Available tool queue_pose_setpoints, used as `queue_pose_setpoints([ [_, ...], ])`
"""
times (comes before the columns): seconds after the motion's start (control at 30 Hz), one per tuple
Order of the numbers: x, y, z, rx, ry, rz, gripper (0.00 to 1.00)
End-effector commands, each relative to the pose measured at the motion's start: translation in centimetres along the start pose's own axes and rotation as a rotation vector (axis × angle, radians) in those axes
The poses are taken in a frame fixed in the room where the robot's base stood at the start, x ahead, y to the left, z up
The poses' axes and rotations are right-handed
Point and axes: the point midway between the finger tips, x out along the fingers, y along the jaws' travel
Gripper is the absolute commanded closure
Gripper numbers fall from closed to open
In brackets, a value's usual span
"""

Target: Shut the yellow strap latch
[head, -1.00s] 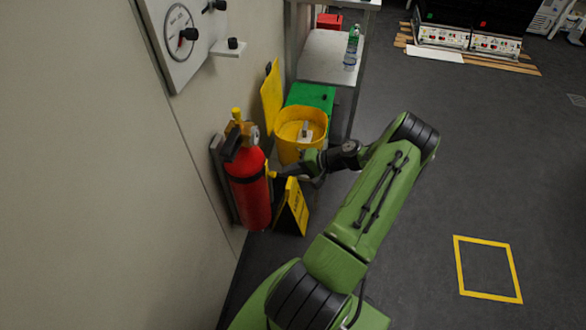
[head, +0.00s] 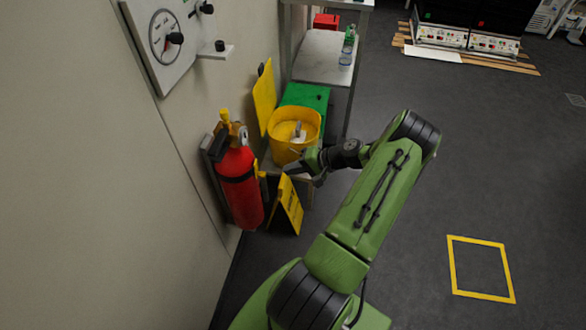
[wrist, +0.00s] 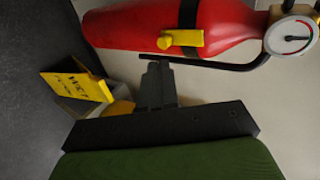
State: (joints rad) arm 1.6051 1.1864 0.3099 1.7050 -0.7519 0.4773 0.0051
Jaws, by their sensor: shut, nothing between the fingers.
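The red fire extinguisher (head: 240,200) stands against the wall at the left of the head view and lies sideways in the wrist view (wrist: 150,28). A black strap (wrist: 188,14) runs around it. The yellow strap latch (wrist: 182,38) sits on this strap, with a stubby knob at one end; it shows small at the extinguisher's right edge in the head view (head: 258,170). Whether the latch is fully flat cannot be told. My gripper (wrist: 157,66) is shut and empty, its tips just short of the latch, seemingly apart from it. In the head view my gripper (head: 286,172) is right of the extinguisher.
A yellow wet-floor sign (head: 289,205) stands close below my gripper. A yellow bucket (head: 294,145) and a green box (head: 307,96) are behind it. A metal shelf (head: 322,57) stands further back. The wall panel (head: 155,65) is at the upper left. The floor to the right is open.

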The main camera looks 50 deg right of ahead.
Motion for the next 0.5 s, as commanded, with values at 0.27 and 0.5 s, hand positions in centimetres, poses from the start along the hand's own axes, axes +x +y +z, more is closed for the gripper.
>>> queue_pose_setpoints([
  [0.27,-2.8,1.7,-0.1,-0.002,0.000,0.000,1.00],
  [0.5,-6.5,4.1,0.0,0.000,0.000,0.001,1.00],
])
